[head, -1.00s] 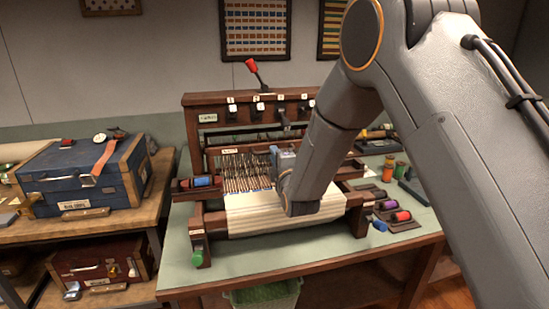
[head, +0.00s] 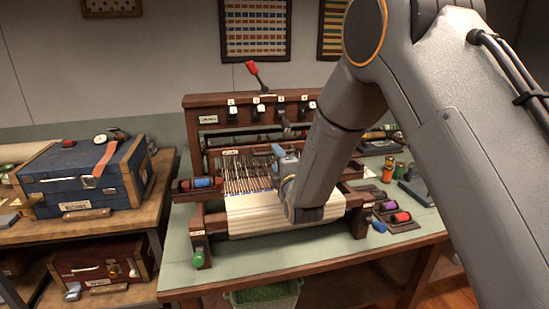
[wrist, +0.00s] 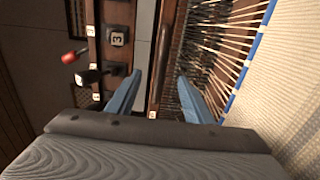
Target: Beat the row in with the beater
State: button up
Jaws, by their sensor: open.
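The loom (head: 215,222) stands on the green-topped table, with cream cloth (head: 260,213) at its front. In the wrist view, a blue row (wrist: 244,72) runs along the cloth's edge (wrist: 285,90), beside the pale warp threads. The beater appears to be the dark wooden bar (wrist: 166,45) above the heddle-like wires; its labelled left end shows in the head view (head: 229,152). My gripper (wrist: 159,76) is open, its blue fingers on either side of this bar in the picture. Contact is not visible. My arm hides the loom's right part in the head view.
Numbered levers (head: 257,108) and a red-knobbed handle (head: 252,68) rise behind. A shuttle with blue thread (head: 202,183) lies at the loom's left. Colored spools (head: 400,217) sit at the right. A blue case (head: 80,178) stands on the left bench.

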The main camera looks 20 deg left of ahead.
jog(key=p+v, duration=0.1)
jog(key=v, duration=0.5)
dwell(0.4)
dwell(0.9)
jog(key=d+m+h, duration=0.1)
jog(key=d, duration=0.2)
jog(key=w+d+m+g+h, duration=0.1)
jog(key=d+m, duration=0.1)
jog(key=d, duration=0.1)
jog(key=d+f+m+h, duration=0.1)
jog(key=d+m, duration=0.1)
jog(key=d, duration=0.2)
jog(key=shift+w+g+h, duration=0.25)
jog(key=shift+g+h, duration=0.05)
jog(key=s+d+f+m+g+h, duration=0.25)
jog(key=s+d+m, duration=0.45)
jog(key=d, duration=0.4)
jog(key=s+d+f+m+g+h, duration=0.1)
jog(key=s+d+m+g+h, duration=0.4)
jog(key=d, duration=0.7)
jog(key=s+d+f+m+g, duration=0.2)
jog(key=s+d+m, duration=0.1)
jog(key=s, duration=0.5)
jog(key=s+d+f+m+g+y+b, duration=0.1)
jog(key=s+d+m, duration=0.3)
jog(key=s, duration=0.4)
jog(key=shift+f+g+b, duration=0.3)
jog(key=shift+f+g, duration=0.15)
jog(key=shift+g, duration=0.4)
